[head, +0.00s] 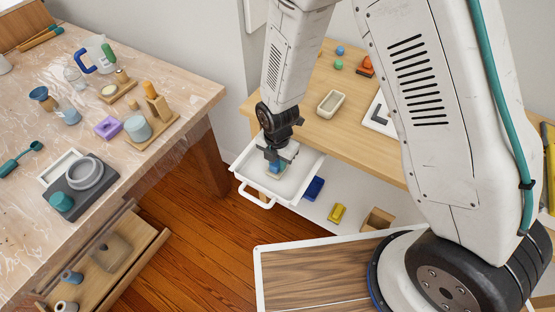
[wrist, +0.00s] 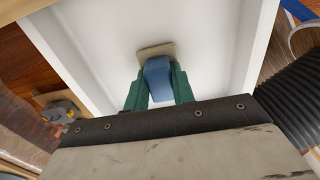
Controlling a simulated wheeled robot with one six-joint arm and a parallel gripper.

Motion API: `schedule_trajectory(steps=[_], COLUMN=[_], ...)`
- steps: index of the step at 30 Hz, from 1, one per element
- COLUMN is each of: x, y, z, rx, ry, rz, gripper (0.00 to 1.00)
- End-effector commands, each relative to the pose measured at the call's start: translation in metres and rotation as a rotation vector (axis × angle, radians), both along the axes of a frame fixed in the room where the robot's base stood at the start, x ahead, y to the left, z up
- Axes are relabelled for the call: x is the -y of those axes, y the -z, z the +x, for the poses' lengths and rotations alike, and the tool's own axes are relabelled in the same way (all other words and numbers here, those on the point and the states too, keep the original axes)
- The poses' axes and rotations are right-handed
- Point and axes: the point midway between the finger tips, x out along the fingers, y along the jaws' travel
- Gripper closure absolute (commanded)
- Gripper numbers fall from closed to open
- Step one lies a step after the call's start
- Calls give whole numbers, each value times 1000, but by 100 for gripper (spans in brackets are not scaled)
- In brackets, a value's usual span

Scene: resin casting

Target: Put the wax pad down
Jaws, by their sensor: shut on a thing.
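The wax pad (wrist: 158,78) looks like a blue block over a flat beige base. My gripper (wrist: 157,88) is shut on the blue block, with one green finger on each side. In the head view, my gripper (head: 275,160) points down inside the white pull-out drawer (head: 297,187), and the pad (head: 276,169) shows small below it. The beige base is close to the drawer's white floor; I cannot tell whether it touches. The fingers partly hide the pad in the head view.
The drawer sticks out below the wooden table (head: 310,118), with walls on all sides and otherwise bare floor. A blue box (head: 313,188) and a yellow block (head: 337,213) lie on a low white shelf to the right. A plastic-covered workbench (head: 160,80) stands at left.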

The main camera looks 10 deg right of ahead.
Motion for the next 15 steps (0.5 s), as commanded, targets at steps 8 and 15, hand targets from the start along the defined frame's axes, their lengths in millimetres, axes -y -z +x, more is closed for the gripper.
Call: schedule_trajectory(steps=[8,15], x=[0,1], y=[2,2], z=[0,0], rx=[0,0], ry=[0,2], rz=[0,0], gripper=[96,53])
